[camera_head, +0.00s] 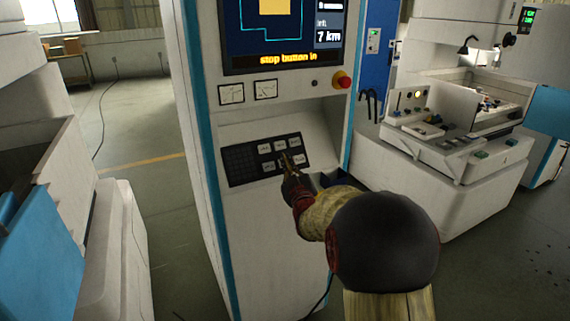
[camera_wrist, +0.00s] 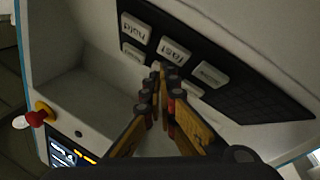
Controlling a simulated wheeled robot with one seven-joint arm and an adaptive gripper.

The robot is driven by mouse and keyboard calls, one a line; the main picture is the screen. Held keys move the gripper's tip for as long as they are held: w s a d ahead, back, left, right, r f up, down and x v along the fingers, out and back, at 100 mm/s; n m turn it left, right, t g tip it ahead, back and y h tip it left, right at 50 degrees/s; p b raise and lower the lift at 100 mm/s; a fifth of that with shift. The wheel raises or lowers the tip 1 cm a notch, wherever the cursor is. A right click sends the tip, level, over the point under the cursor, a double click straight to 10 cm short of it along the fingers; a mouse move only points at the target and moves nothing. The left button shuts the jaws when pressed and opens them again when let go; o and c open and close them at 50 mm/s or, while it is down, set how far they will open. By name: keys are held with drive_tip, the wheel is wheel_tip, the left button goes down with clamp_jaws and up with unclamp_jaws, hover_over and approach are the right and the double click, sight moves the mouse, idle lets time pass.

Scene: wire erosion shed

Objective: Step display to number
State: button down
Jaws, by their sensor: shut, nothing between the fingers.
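The display (camera_head: 283,30) on the white cabinet shows a yellow shape in a cyan outline, a "7 km" reading and amber text "stop button in". Below it is a dark keypad (camera_head: 240,162) with several pale buttons in two rows. In the wrist view the keypad appears turned, with a button (camera_wrist: 174,49) that seems to read "fast" and one (camera_wrist: 135,27) that seems to read "hold". My gripper (camera_head: 287,159) is shut and empty, its tips (camera_wrist: 157,70) right at the keypad, covering part of the lower row. I cannot tell whether they touch a button.
A red mushroom button (camera_head: 343,80) sits on a yellow base below the display's right corner; it also shows in the wrist view (camera_wrist: 38,114). A white machine with a control panel (camera_head: 416,118) stands at right. Another machine (camera_head: 60,160) stands at left, with open floor (camera_head: 135,125) between.

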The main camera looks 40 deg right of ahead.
drive_tip(key=shift+r, duration=0.1)
drive_tip(key=shift+s+a+r, duration=0.25)
drive_tip(key=shift+s+r, duration=0.45)
drive_tip(key=shift+s, duration=0.3)
drive_tip(key=shift+s+a+r, duration=0.25)
drive_tip(key=shift+s+r, duration=0.4)
drive_tip(key=shift+s, duration=0.3)
idle(1.1)
